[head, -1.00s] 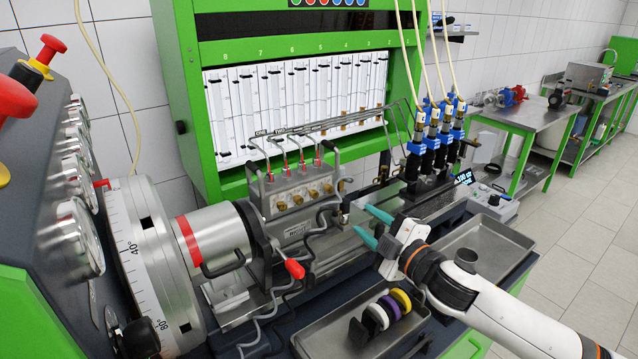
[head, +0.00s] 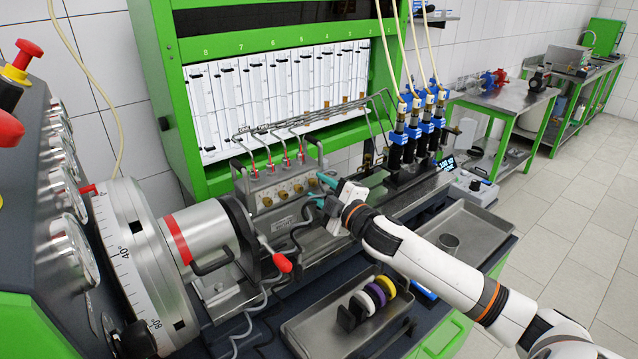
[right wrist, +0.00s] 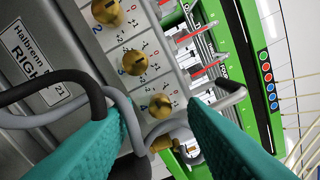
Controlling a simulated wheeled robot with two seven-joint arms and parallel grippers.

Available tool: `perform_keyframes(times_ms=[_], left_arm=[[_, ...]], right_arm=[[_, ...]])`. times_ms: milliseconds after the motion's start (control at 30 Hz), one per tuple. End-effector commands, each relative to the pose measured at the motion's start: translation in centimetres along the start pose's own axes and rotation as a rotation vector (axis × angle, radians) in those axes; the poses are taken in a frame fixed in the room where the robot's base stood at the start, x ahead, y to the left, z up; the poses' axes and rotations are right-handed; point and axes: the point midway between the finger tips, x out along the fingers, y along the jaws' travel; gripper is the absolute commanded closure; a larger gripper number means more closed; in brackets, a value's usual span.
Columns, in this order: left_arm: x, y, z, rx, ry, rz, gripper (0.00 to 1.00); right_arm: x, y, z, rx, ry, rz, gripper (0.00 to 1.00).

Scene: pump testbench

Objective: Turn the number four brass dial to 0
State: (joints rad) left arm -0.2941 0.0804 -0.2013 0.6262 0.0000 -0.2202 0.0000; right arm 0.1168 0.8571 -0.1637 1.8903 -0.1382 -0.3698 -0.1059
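The number four brass dial (right wrist: 160,106) is the lowest of three brass dials showing in the right wrist view, on a pale panel with printed scales. In the head view it is the rightmost dial (head: 311,184) in the row on the pump block. My right gripper (right wrist: 156,112) is open, its two teal fingers apart. In that view the dial shows between the fingertips; whether they touch it I cannot tell. In the head view the right gripper (head: 319,191) is at the right end of the dial row. My left gripper is out of view.
Number three dial (right wrist: 135,63) and number two dial (right wrist: 107,12) sit close by. Grey and black cables (right wrist: 65,90) cross near the left finger. A metal handle (right wrist: 226,98) stands beside the right finger. A tray (head: 302,327) with coloured rings lies in front.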

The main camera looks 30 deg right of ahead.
Motion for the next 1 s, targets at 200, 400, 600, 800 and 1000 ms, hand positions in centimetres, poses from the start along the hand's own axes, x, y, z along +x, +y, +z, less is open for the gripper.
perform_keyframes(times_ms=[200, 400, 600, 800, 1000], left_arm=[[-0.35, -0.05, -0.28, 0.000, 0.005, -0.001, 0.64], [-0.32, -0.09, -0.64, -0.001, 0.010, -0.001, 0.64], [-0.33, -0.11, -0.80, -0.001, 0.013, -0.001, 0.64], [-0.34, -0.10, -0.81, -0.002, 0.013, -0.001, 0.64], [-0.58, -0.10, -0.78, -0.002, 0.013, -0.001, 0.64]], right_arm=[[1.06, -0.05, 0.05, -0.001, 0.000, 0.000, 0.61], [1.09, 0.02, 0.04, -0.001, -0.001, 0.000, 0.61], [1.07, 0.02, 0.04, -0.001, 0.000, 0.000, 0.86], [1.06, 0.03, 0.03, 0.000, 0.000, 0.001, 1.00], [1.06, 0.00, 0.06, 0.029, 0.001, 0.002, 1.00]])
